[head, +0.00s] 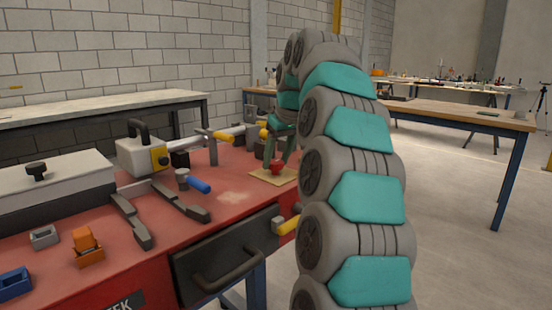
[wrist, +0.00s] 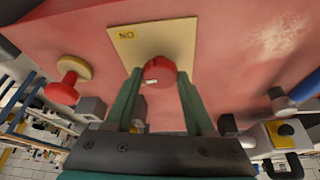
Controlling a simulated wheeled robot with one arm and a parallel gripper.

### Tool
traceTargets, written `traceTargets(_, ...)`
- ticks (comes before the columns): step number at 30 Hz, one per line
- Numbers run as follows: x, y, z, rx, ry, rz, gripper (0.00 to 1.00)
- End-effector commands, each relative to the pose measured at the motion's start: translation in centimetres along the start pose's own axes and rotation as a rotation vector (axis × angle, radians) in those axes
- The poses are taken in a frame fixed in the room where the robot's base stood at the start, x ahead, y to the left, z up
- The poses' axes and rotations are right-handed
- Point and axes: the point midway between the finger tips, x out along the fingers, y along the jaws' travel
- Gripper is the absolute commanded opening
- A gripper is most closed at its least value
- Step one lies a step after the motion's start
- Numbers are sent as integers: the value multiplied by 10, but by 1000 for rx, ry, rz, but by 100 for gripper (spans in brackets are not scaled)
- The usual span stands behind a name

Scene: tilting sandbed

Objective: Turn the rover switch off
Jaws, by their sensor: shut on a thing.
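The rover switch is a red round knob (wrist: 160,72) with a small white mark on its lower left. It sits on a pale yellow plate (wrist: 185,35) with the label "ON" printed upside down in the wrist view. In the head view the knob (head: 277,168) and its plate (head: 262,178) are at the far right part of the red bench. My gripper (wrist: 160,80) has its two green fingers on either side of the knob and is shut on it. In the head view my gripper (head: 279,155) reaches down over the plate. The contact faces are partly hidden.
A white box (head: 138,157) with a black handle, a blue-handled tool (head: 197,185) and dark bars (head: 132,222) stand left of the switch. Another red knob (wrist: 62,90) shows at left in the wrist view. A drawer handle (head: 230,268) juts from the bench front.

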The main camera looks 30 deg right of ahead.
Motion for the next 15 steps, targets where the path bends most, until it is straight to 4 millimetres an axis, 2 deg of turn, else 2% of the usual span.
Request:
traceTargets(6, 0, 3, 0, -155, 0, -63, 0)
traceTargets(15, 0, 4, 0, -292, -1, -120, 0)
